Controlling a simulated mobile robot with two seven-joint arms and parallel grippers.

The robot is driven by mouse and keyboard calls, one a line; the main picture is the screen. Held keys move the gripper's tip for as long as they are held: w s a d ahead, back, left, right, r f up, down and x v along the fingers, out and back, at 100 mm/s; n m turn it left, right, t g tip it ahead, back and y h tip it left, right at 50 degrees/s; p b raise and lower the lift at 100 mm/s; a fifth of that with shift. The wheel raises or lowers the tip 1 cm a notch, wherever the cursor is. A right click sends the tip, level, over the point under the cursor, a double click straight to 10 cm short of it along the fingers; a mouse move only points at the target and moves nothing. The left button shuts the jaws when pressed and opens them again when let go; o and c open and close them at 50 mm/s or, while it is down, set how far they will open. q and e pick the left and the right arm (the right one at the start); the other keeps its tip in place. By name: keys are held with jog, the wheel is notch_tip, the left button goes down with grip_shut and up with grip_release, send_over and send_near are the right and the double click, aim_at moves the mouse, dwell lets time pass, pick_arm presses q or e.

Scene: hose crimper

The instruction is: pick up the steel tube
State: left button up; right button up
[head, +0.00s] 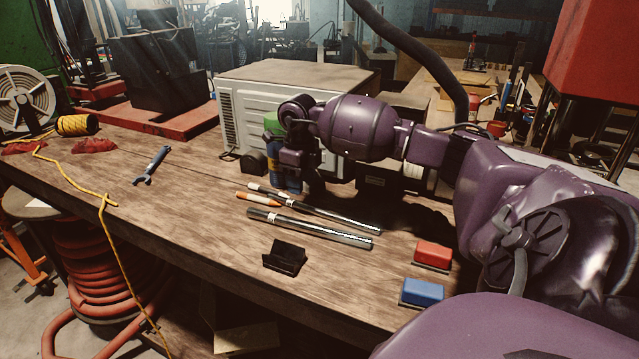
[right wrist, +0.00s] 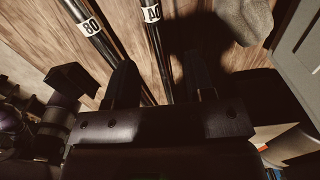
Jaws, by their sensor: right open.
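Two long dark tubes with shiny ends and white labels lie side by side on the wooden workbench (head: 190,195). The front tube (head: 312,229) and the back tube (head: 335,219) are close together; which one is steel I cannot tell. In the right wrist view one tube (right wrist: 86,27) has a label like "80" and the other (right wrist: 156,42) a label like "AC". My right gripper (head: 312,186) is open, pointing down just behind the tubes. In the right wrist view its fingers (right wrist: 163,85) are apart, with the "AC" tube running between them in the picture. My left gripper is out of view.
An orange marker (head: 258,199) lies beside the tubes' left ends. A black holder (head: 285,257) stands in front. Red (head: 433,253) and blue (head: 422,292) blocks sit at right. A grey cabinet (head: 245,120) stands behind my gripper. A blue wrench (head: 152,166) lies left.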

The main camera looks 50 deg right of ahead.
aim_at(320, 213)
jog(key=shift+w+a+f, duration=0.1)
jog(key=shift+a+f, duration=0.05)
jog(key=shift+f, duration=1.4)
jog(key=shift+w+a+f, duration=0.1)
jog(key=shift+a+f, duration=0.05)
jog(key=shift+f, duration=1.35)
grip_shut()
